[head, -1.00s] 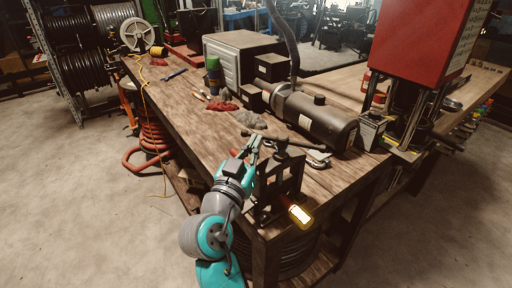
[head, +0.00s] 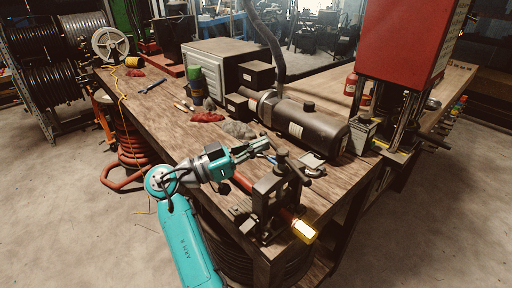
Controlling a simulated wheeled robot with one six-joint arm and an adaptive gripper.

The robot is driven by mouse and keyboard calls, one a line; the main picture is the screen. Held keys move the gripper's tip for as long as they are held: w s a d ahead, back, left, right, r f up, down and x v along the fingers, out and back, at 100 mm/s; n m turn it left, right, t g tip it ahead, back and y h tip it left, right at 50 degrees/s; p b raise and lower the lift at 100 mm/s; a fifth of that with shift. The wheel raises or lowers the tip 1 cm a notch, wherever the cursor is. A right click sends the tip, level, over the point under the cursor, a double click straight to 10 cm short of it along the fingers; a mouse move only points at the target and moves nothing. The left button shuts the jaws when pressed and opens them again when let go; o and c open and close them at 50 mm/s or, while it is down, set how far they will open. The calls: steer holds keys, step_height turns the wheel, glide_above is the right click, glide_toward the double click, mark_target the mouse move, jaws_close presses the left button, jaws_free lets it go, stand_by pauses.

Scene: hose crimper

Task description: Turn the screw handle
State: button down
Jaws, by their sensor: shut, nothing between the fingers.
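The hose crimper (head: 268,197) is a dark metal frame clamped at the near corner of the wooden workbench. Its screw handle (head: 304,165) is a dark crossbar on top of the upright screw, slanting down to the right. My gripper (head: 262,145) reaches in from the left, with its fingertips close to the handle's far left end. The fingers are shut with nothing between them. I cannot tell whether they touch the bar.
A dark cylindrical motor (head: 312,128) lies behind the crimper. A red press (head: 402,45) stands at the right. Red and grey rags (head: 207,117), a green canister (head: 194,80) and a grey cabinet (head: 213,62) are farther back. The bench's left part is mostly clear.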

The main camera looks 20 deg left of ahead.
mark_target(270, 141)
steer(key=shift+w+d+m+g+h, duration=0.25)
steer(key=shift+w+d, duration=0.25)
steer(key=shift+w, duration=0.25)
steer(key=shift+w+d+m+g+h, duration=0.15)
steer(key=shift+w+d+g+h, duration=0.1)
steer(key=shift+w+d, duration=0.4)
steer(key=shift+f+x, duration=0.15)
steer(key=shift+x, duration=0.6)
steer(key=shift+f+x, duration=0.15)
steer(key=shift+x, duration=0.6)
steer(key=shift+s+d, duration=0.1)
steer(key=shift+d, duration=0.15)
steer(key=shift+a, duration=0.1)
